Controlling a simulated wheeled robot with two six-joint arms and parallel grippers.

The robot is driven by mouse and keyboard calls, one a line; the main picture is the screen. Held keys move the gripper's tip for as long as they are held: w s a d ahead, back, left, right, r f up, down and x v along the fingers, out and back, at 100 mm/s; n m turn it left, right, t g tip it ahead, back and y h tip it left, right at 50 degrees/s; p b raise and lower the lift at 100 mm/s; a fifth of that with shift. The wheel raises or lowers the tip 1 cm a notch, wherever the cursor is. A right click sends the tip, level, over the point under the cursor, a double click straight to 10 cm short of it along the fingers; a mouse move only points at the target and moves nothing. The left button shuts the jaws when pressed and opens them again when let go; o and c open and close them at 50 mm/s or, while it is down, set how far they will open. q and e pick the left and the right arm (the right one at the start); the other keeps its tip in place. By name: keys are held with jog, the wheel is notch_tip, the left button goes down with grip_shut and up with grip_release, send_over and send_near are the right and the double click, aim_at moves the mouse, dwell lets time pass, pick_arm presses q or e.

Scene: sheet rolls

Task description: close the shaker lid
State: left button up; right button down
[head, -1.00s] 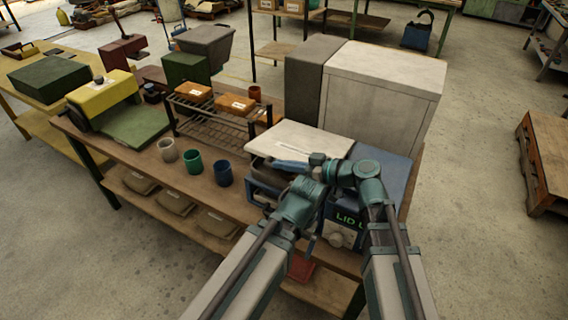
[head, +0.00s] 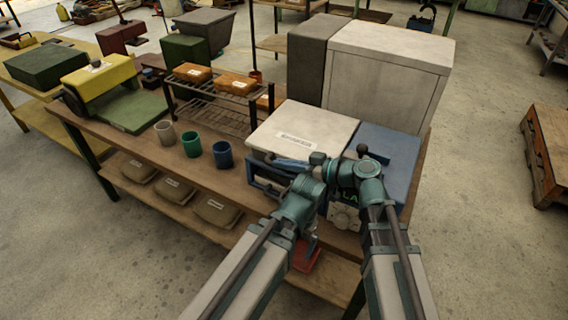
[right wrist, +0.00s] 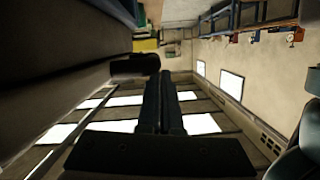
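The shaker is a blue machine with a pale, flat lid (head: 328,127) bearing a white label. Its blue top (head: 390,145) is to the right of the lid, and a green readout, partly covered, shows the letters "LA" on the front. The lid looks level; its front edge is partly behind my arms. My right gripper (head: 318,159) is by the lid's front edge; in the right wrist view its fingers (right wrist: 163,100) are together with nothing visible between them. A blue bar shows just left of it. My left arm ends close to it; its fingertips are hidden.
A large pale cabinet (head: 385,75) stands behind the shaker. The floor at right is mostly clear.

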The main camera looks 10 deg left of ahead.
jog(key=shift+s+f, duration=0.15)
jog(key=shift+s, duration=0.05)
jog(key=s+d+r+p, duration=0.3)
jog(key=d+r+p, duration=0.3)
jog(key=d, duration=0.3)
jog(key=shift+s+r, duration=0.25)
jog(key=shift+s, duration=0.15)
jog(key=shift+a, duration=0.1)
